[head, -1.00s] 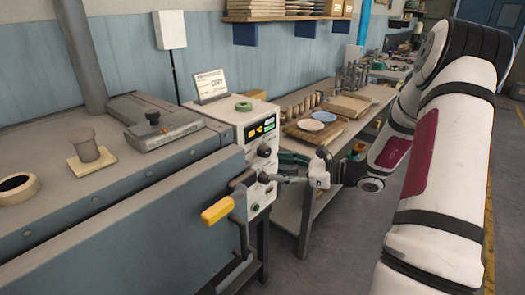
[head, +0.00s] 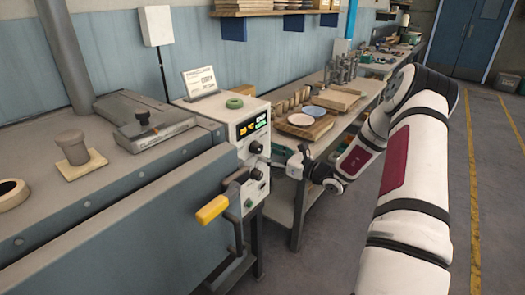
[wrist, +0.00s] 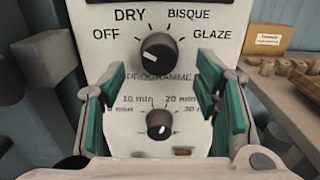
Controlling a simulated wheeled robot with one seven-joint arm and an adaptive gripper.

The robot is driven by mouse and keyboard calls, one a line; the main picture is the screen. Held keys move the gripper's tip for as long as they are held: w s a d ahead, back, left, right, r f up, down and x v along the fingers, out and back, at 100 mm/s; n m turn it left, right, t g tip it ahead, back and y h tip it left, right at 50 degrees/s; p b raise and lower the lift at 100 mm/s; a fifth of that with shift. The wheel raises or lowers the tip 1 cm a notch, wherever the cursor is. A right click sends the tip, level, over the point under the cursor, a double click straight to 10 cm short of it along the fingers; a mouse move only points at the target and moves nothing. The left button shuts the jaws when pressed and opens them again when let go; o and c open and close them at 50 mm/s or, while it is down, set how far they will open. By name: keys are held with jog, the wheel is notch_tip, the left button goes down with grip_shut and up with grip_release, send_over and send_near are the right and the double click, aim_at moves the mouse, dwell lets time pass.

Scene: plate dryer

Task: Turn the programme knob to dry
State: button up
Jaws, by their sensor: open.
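The programme knob (wrist: 159,52) is a black round knob on the white control panel, under the labels OFF, DRY, BISQUE and GLAZE. Its white mark is on its left side, nearest OFF and away from DRY. In the head view the knob (head: 256,147) is on the panel's front, below the lit display. My gripper (wrist: 171,82) is open in front of the panel, its green-padded fingers wide apart and empty. In the wrist view the fingers are to either side and lower than the programme knob, flanking the smaller timer knob (wrist: 160,125). No contact with either knob shows.
A yellow-handled lever (head: 212,209) sticks out left of the panel. A workbench (head: 300,180) with plates and boards stands to the right, behind my gripper. Open floor lies at right.

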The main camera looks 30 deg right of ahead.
aim_at(261, 150)
jog(key=shift+x, duration=1.85)
jog(key=shift+c, duration=0.6)
jog(key=c, duration=1)
